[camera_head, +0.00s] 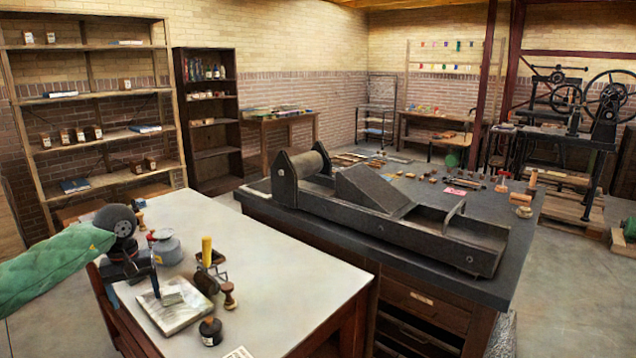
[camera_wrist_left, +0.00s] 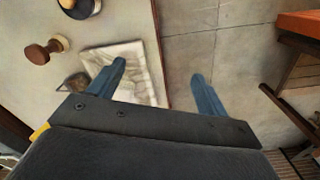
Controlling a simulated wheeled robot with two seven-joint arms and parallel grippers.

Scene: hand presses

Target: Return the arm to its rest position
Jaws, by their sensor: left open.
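My left arm in its green sleeve (camera_head: 50,268) comes in from the left in the head view. Its dark gripper (camera_head: 133,287) is over the left edge of the pale table (camera_head: 290,268). In the left wrist view the two blue fingers of the gripper (camera_wrist_left: 157,90) are wide apart with nothing between them. One finger overlaps a pale slab (camera_wrist_left: 152,92) in that view, and the other is over the floor. The slab also shows in the head view (camera_head: 165,318), with a small block (camera_head: 172,295) on it. My right gripper is not in view.
A yellow-handled tool (camera_head: 207,250), a grey tin (camera_head: 167,250), a wooden stamp (camera_head: 229,295) and a black jar (camera_head: 210,332) stand near the gripper. A press bed (camera_head: 380,222) lies on the dark bench at the right. Much of the pale table's right side is clear.

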